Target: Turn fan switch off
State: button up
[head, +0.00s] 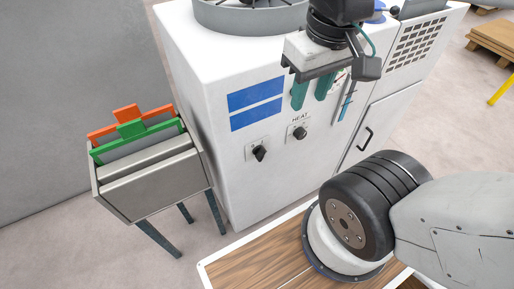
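Two black rotary switches on square plates sit on the white machine's front face. The right switch (299,133) has the word HEAT above it. The left switch (259,153) has no label I can read, so I cannot confirm that it is the fan switch. Both knobs look tilted, but their exact settings are too small to read. My gripper (312,90) is above and slightly right of the HEAT switch, apart from both switches. Its two teal fingers point down with a gap between them and nothing held.
The white machine (220,100) has a round grey fan housing (250,17) on top and blue stripes on its front. A grey bin (155,185) with green and orange panels stands at left. A black door handle (365,138) is at right. Wooden pallets (493,38) lie far right.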

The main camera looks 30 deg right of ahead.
aim_at(259, 152)
jog(key=z, duration=2.85)
jog(key=k, duration=1.3)
jog(key=u, duration=2.7)
